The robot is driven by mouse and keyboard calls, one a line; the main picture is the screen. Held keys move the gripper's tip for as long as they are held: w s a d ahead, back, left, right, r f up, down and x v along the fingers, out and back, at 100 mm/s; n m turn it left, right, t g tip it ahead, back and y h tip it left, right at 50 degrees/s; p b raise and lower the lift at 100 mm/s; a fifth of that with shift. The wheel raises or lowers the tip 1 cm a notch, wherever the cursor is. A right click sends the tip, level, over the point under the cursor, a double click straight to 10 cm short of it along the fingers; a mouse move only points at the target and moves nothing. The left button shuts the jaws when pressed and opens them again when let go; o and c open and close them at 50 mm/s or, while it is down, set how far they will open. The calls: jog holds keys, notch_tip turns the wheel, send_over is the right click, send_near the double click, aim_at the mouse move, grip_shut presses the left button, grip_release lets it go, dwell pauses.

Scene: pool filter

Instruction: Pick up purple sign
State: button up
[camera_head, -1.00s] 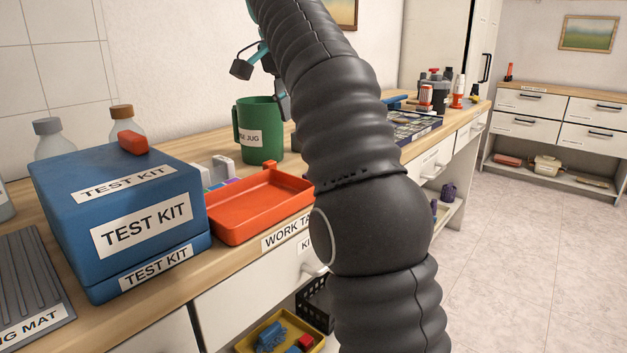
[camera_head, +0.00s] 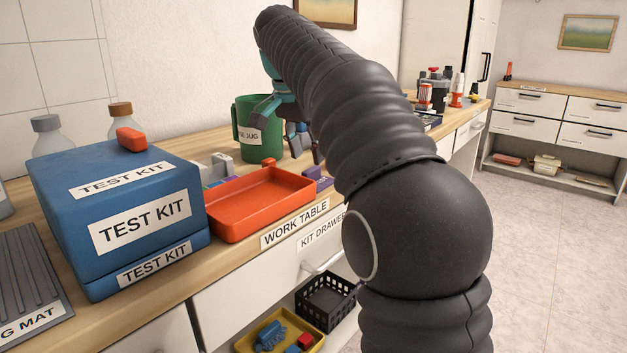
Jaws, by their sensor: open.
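A small purple sign (camera_head: 319,177) with a light label stands on the work table just right of the red tray, close to the front edge. The label is too small to read. My gripper (camera_head: 291,131) is open above the table, in front of the green jug and above and behind the purple sign. It is apart from the sign, and its fingers look empty. My arm hides the table right of the sign and part of the gripper.
The red tray (camera_head: 262,204) lies left of the sign, with the blue test kit box (camera_head: 130,215) further left. The green jug (camera_head: 246,138) stands behind the tray. A kit drawer (camera_head: 300,262) is below, above a black basket (camera_head: 327,300) and a yellow tray (camera_head: 310,344).

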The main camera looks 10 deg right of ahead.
aim_at(311, 169)
jog(key=b+x, duration=0.1)
jog(key=x, duration=0.3)
jog(key=shift+f, duration=0.3)
grip_shut()
